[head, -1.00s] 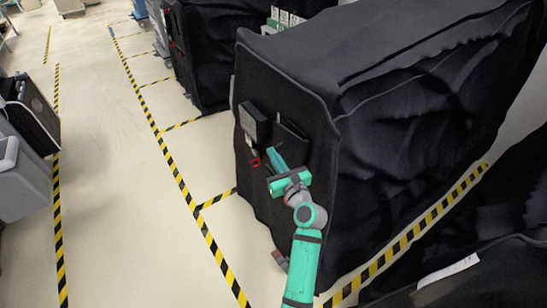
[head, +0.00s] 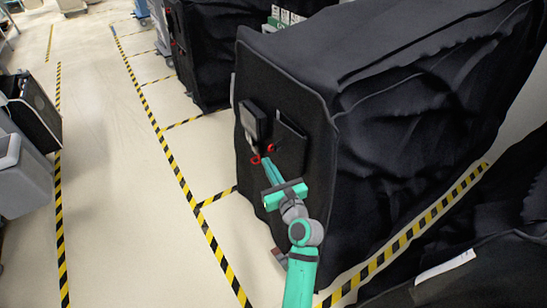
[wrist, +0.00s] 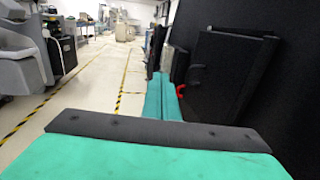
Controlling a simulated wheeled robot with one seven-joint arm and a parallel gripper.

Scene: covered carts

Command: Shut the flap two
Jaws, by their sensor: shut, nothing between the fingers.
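Two dark flaps sit side by side on the front face of the black covered cart (head: 420,110). The left flap (head: 253,121) stands out from the cover, with a red ring (head: 256,160) below it. The right flap (head: 291,140) has a red ring (head: 271,147) at its left edge, and I cannot tell which is flap two. My teal gripper (head: 265,162) is shut and empty, with its fingertips just below and beside the rings; contact cannot be told. In the wrist view, a dark panel (wrist: 225,75) with a red ring (wrist: 180,90) is right of my fingers (wrist: 162,98).
More covered carts (head: 215,50) stand behind, and another black cover (head: 480,220) is at the lower right. Grey equipment (head: 22,165) stands at the left. The floor between, marked with yellow-black tape (head: 180,180), is clear.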

